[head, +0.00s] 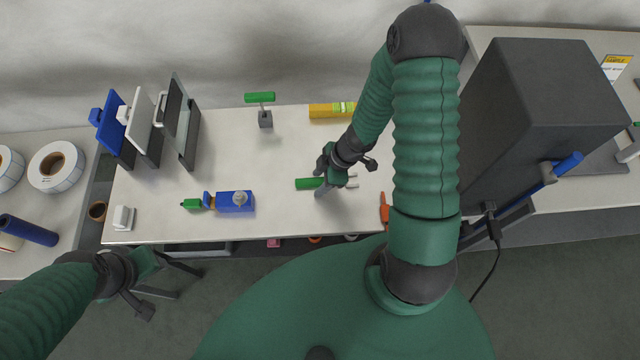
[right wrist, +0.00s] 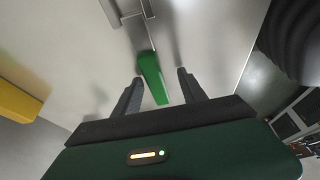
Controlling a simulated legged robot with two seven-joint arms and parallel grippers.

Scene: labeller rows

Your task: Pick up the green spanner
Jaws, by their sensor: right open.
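The green spanner has a green handle (head: 307,183) and a grey forked metal head (head: 351,181). It lies on the white table near the middle. My right gripper (head: 323,188) is over the spanner and partly hides it in the head view. In the right wrist view its two dark fingers (right wrist: 158,86) are open, with the green handle (right wrist: 151,74) between and just beyond them; neither finger visibly touches it. The grey head (right wrist: 128,16) runs toward the top edge there. My left gripper (head: 168,281) is open and empty, off the table's front left edge.
A blue tool with a green tip (head: 235,201) lies left of the spanner. A grey stand with a green bar (head: 265,118) and a yellow block (head: 328,110) are behind. An orange object (head: 384,209) lies to the right. A large dark box (head: 535,110) stands at right.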

